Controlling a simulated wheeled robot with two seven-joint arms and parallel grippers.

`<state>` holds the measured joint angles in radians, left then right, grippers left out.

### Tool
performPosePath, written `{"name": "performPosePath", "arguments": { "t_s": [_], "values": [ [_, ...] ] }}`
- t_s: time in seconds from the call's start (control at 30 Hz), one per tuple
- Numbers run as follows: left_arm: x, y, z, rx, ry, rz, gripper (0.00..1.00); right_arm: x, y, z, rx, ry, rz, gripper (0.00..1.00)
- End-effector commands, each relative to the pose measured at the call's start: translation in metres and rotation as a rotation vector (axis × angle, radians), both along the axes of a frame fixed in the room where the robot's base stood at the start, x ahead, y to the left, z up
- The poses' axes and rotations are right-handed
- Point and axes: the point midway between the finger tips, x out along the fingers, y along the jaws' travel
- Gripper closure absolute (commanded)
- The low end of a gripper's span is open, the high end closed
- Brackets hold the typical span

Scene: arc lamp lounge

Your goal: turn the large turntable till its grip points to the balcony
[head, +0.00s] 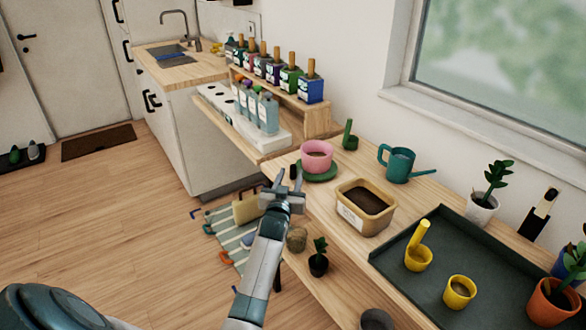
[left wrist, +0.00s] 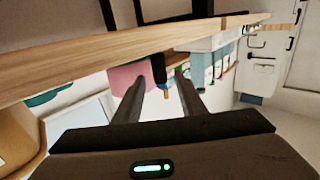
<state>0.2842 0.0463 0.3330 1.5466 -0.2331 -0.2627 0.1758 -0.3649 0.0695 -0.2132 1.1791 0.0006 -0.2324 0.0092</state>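A round green turntable (head: 321,177) lies near the front edge of the wooden bench, with a pink pot (head: 316,148) of soil on it. A dark upright peg (head: 294,171), which looks like its grip, stands at the turntable's left side; it also shows in the left wrist view (left wrist: 158,69). My left gripper (head: 288,180) is at the bench edge by this peg. In the left wrist view its two fingers (left wrist: 160,82) are apart, with the peg seen in the gap. I cannot tell whether they touch it. The balcony cannot be made out. My right gripper is not in view.
A soil tub (head: 366,206) stands just right of the turntable, and a teal watering can (head: 398,163) behind. A small green piece with a post (head: 349,138) is near the wall. A dark tray (head: 448,246) holds yellow pots. Bottles (head: 262,110) stand left. Open floor lies left.

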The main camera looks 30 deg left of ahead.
Motion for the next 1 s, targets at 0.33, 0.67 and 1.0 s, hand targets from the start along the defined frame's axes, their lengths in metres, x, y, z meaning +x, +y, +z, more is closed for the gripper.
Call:
{"name": "performPosePath", "arguments": {
  "t_s": [0.33, 0.67, 1.0],
  "values": [
    [0.036, 0.015, 0.0, 0.001, 0.001, 0.001, 0.63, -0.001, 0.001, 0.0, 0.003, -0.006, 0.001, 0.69],
    [0.04, 0.017, 0.0, 0.0, 0.0, 0.0, 0.63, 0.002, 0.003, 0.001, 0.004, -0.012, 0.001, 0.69],
    [0.04, 0.017, 0.0, 0.0, 0.001, 0.0, 1.0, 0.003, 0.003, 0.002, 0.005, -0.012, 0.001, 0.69]
  ]
}}
